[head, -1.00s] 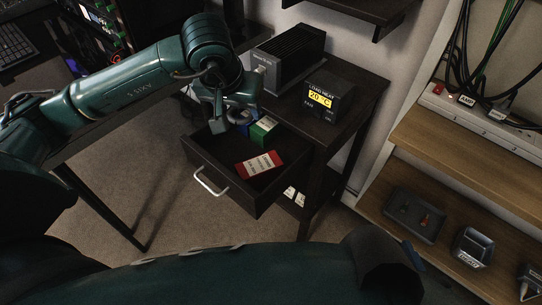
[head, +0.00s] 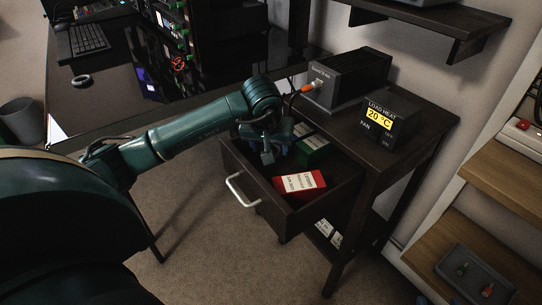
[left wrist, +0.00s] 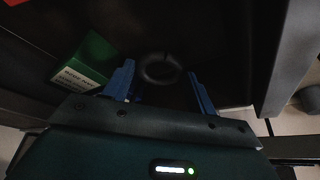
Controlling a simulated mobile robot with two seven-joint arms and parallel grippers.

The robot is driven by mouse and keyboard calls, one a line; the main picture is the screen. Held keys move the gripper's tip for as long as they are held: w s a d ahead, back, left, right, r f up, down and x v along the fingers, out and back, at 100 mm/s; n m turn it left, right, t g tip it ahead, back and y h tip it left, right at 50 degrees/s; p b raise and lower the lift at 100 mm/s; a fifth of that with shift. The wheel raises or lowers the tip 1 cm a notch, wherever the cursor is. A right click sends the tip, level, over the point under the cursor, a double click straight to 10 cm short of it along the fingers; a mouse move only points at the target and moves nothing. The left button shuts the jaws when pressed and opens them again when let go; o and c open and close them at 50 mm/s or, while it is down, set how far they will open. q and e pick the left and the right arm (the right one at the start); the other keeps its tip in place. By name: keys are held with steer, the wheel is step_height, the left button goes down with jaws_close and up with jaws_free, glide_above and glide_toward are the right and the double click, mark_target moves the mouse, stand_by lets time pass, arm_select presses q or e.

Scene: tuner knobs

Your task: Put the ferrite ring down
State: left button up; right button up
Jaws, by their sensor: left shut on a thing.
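The ferrite ring (left wrist: 160,68) is a dark ring between the blue fingers of my left gripper (left wrist: 161,80) in the left wrist view. My left gripper is shut on it. In the head view my left gripper (head: 268,150) points down inside the open drawer (head: 298,222), beside a green box (head: 313,152). The ring is hard to make out there. The green box also shows left of the fingers in the left wrist view (left wrist: 88,62). Of my right gripper, at most a dark bluish sliver (head: 423,300) shows at the bottom edge of the head view; its fingers are hidden.
Bare drawer floor shows around the ring. The load heat display (head: 388,122) and a finned black unit (head: 350,80) stand on the cabinet top above.

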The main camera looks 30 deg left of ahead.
arm_select(q)
step_height(320, 180, down, 2)
steer(key=shift+f, duration=0.3)
arm_select(e)
steer(key=shift+a+t, duration=0.1)
steer(key=shift+t, duration=0.2)
arm_select(q)
steer(key=shift+f+b, duration=0.15)
steer(key=shift+b, duration=0.2)
steer(key=o, duration=1)
arm_select(e)
steer(key=shift+y, duration=0.3)
